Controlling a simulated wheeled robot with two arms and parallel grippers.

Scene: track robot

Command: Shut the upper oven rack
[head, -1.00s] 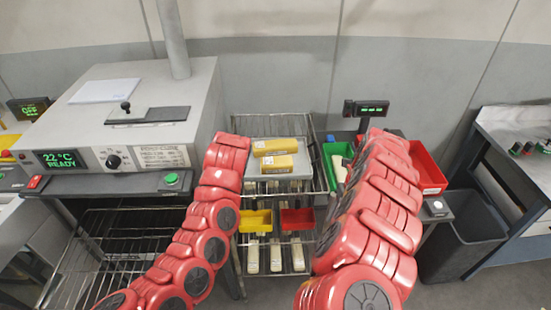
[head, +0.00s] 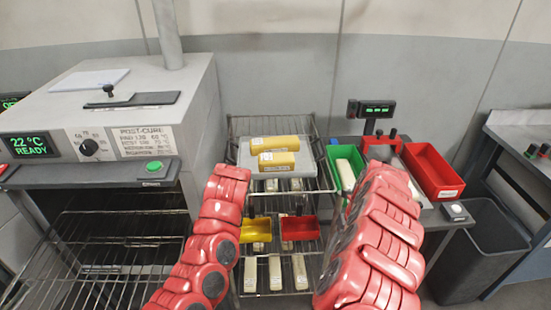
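The oven (head: 110,175) stands at the left with a green "22 °C READY" display. Below its front panel is a dark open chamber. A wire oven rack (head: 120,240) shows there, and its bars reach forward toward the lower left. More wire lies beneath it, and I cannot tell clearly which bars belong to the upper rack. No hand is on the rack. My red left arm comes up just right of the oven, and my red right arm rises on the right. I cannot make out either gripper or its fingertips.
A wire shelf rack (head: 322,130) in the middle holds a grey tray with yellow blocks (head: 275,150). A yellow bin (head: 255,236) and a red bin (head: 300,228) are below. Green (head: 343,165) and red (head: 432,170) bins stand right, beside a grey waste bin (head: 480,225).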

